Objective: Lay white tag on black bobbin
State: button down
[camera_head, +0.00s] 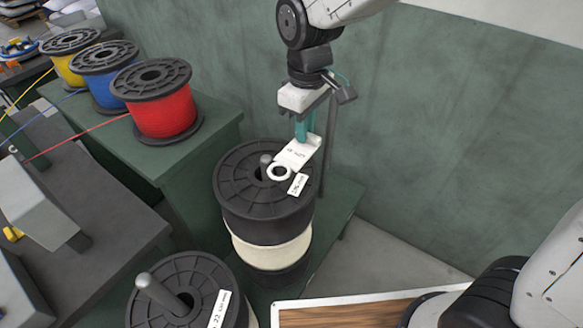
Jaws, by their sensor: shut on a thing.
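The white tag (298,154) is a flat strip with a ringed hole at its lower left end and dark print. My gripper (304,130), with teal fingers, is shut on the tag's upper right end. The black bobbin (240,187) stands upright in the middle, with a black flange on top, a grey post through its centre and pale winding lower down. The tag is over the right part of the flange, its ring just right of the post. I cannot tell whether the tag touches the flange. A small printed label (298,184) sits on the flange beside the ring.
Another black-flanged spool (170,275) with a post and label stands in front at the lower left. Red (163,112), blue (95,85) and yellow (66,72) spools stand on a green bench at the left. A wood-topped board (340,315) lies at the bottom. A green wall is behind.

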send_over(303, 169)
notch_tip(303, 169, down, 6)
jog(key=shift+f, duration=2)
jog(key=shift+f, duration=0.1)
jog(key=c, duration=1.4)
grip_release()
jog(key=shift+c, duration=0.2)
notch_tip(303, 169, up, 12)
